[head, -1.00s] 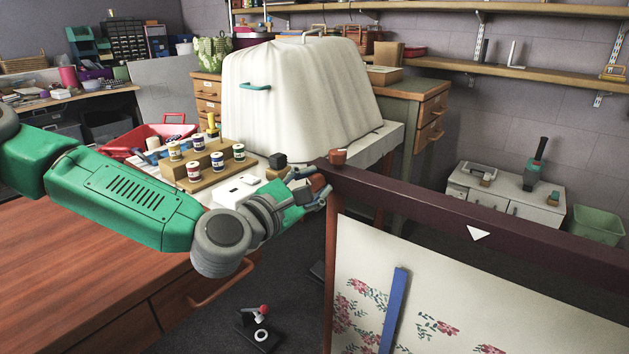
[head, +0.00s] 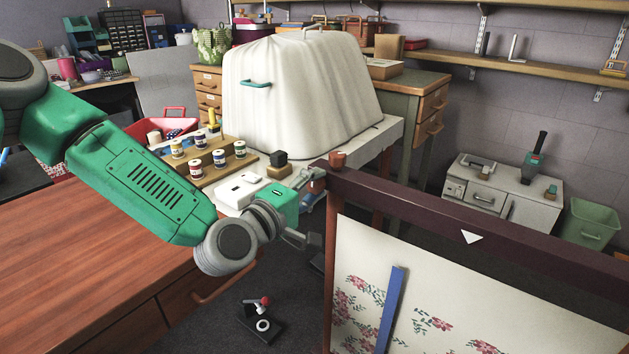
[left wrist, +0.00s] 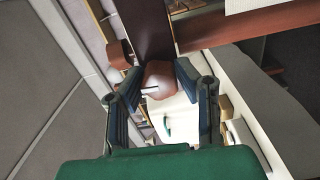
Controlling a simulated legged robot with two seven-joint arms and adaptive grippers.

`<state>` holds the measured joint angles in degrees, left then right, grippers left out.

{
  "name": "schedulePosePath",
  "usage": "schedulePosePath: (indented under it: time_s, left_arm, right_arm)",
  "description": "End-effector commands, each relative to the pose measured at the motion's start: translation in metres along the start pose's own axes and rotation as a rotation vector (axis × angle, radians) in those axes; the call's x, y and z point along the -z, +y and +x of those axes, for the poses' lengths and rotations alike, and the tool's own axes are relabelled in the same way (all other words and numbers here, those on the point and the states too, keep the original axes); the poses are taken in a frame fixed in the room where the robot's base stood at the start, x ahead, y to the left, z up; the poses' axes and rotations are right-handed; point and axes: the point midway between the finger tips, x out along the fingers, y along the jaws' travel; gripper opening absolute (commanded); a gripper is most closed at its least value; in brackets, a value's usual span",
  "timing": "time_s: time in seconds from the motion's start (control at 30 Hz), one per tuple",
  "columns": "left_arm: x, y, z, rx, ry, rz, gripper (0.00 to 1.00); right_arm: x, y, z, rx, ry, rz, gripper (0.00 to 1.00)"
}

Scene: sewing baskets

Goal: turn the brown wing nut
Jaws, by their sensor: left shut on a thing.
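The brown wing nut (left wrist: 159,79) is a rounded reddish-brown piece at the end of the dark frame bar (left wrist: 142,28), seen between the fingertips in the left wrist view. My left gripper (left wrist: 158,84) is shut on it, one blue-grey finger on each side. In the head view my left gripper (head: 312,183) is at the left end of the dark quilting-frame rail (head: 420,203). The fingers and rail partly hide the wing nut there. My right gripper is out of view.
A reddish-brown knob (head: 338,159) stands on top of the rail's end, close to my fingers. Thread spools on a wooden rack (head: 205,163) and a white-covered machine (head: 300,90) stand behind. A wooden table (head: 90,270) lies under my left arm.

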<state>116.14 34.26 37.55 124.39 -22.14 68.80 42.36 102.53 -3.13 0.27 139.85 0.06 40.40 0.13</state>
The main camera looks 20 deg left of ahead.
Motion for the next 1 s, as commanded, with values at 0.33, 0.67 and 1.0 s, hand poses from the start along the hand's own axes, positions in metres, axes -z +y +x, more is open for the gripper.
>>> schedulePosePath:
  time_s: [0.33, 0.67, 1.0]
  left_arm:
    - [-0.002, -0.004, -0.002, 0.013, -0.008, 0.332, 0.0]
    - [-0.002, -0.006, -0.002, 0.015, -0.011, 0.645, 0.0]
    - [-0.002, -0.008, -0.002, 0.016, -0.017, 0.968, 0.0]
  right_arm:
    - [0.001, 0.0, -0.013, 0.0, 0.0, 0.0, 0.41]
    - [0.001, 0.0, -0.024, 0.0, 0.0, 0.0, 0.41]
    - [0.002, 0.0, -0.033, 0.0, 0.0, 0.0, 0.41]
